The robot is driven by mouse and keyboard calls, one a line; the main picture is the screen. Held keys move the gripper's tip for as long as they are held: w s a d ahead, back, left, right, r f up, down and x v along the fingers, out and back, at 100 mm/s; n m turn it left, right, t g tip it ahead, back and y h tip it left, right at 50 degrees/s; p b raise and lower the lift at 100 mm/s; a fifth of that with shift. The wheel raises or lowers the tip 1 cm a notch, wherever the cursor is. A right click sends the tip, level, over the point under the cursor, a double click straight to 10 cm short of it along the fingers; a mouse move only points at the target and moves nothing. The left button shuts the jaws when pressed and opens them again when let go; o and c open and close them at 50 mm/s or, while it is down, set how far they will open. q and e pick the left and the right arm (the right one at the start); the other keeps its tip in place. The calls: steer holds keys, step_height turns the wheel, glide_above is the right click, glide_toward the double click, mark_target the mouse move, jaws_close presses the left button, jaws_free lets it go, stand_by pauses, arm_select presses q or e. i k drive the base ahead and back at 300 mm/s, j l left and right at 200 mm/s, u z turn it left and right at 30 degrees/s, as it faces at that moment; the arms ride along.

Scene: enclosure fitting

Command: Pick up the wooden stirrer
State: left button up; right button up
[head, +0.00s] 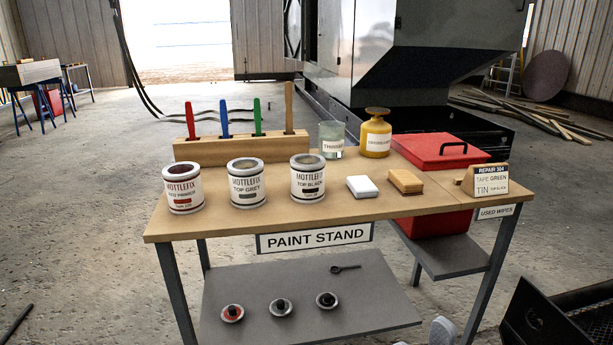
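The wooden stirrer (289,107) is a flat, light-brown stick. It stands upright at the right end of a wooden block (240,150) at the back of the paint stand. Its lower end is hidden in the block. To its left in the same block stand a green-handled tool (257,115), a blue-handled tool (224,117) and a red-handled tool (190,120).
Paint tins (246,183) stand in front of the block on the table (350,212). A glass jar (332,138) and yellow container (376,135) stand right of the stirrer. A white block (362,187), tan block (405,181) and sign (490,181) are farther right.

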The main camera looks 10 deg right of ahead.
mark_target(289, 93)
steer(key=i+l+u, duration=0.85)
steer(key=l, duration=0.15)
steer(key=k, duration=0.05)
